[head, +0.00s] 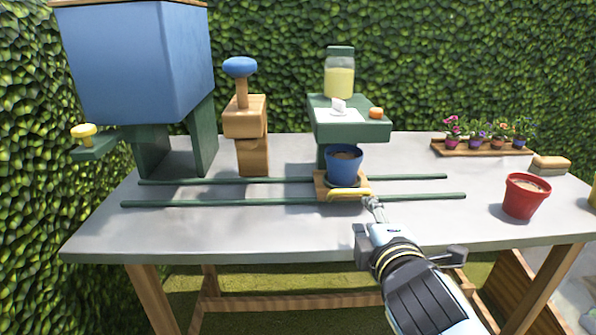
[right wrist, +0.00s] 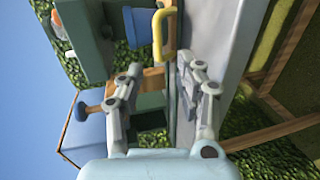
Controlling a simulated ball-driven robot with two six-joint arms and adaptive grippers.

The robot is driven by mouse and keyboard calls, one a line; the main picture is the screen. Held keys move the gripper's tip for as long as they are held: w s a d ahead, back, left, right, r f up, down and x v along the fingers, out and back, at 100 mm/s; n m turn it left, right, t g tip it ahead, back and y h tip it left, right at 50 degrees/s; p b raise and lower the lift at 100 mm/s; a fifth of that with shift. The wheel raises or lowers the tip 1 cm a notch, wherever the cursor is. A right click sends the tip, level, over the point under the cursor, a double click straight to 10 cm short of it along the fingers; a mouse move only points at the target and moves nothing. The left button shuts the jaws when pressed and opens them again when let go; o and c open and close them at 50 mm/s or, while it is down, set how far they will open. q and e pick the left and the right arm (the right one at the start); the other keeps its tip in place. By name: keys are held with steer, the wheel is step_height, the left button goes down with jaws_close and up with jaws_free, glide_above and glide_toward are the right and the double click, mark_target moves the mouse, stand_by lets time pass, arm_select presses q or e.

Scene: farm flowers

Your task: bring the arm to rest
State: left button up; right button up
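My right gripper (head: 374,206) reaches in from the lower right, over the front part of the table. Its tips are close to the yellow handle (head: 349,194) of a small wooden carriage (head: 322,188). In the right wrist view the two fingers (right wrist: 160,78) stand apart with nothing between them. The yellow handle (right wrist: 158,32) lies just beyond the fingertips there; whether a finger touches it I cannot tell. A blue pot (head: 343,164) with brown filling stands on the carriage. My left gripper is in neither view.
The carriage sits on two green rails (head: 230,201) along the grey table (head: 250,235). Behind stand a big blue hopper (head: 140,65), a wooden press with a blue knob (head: 240,67) and a green stand with a jar (head: 339,80). A red pot (head: 526,197) and a flower tray (head: 480,150) are right.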

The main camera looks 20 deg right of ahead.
steer(key=s+d+f+m+g, duration=0.4)
steer(key=s+d+m+g, duration=0.2)
steer(key=s+m, duration=0.4)
steer(key=s+a+m+g+y, duration=0.35)
steer(key=s+g, duration=0.25)
steer(key=s, duration=0.9)
steer(key=s+d+f+m+g, duration=0.1)
steer(key=s+f, duration=0.1)
steer(key=f, duration=1.1)
steer(key=s+d+f, duration=0.1)
steer(key=d+f, duration=0.1)
steer(key=f, duration=1.1)
steer(key=s+f+g, duration=0.1)
steer(key=s+f, duration=1.5)
steer(key=s, duration=0.2)
steer(key=shift+s+d+h, duration=0.3)
steer(key=shift+h, duration=0.05)
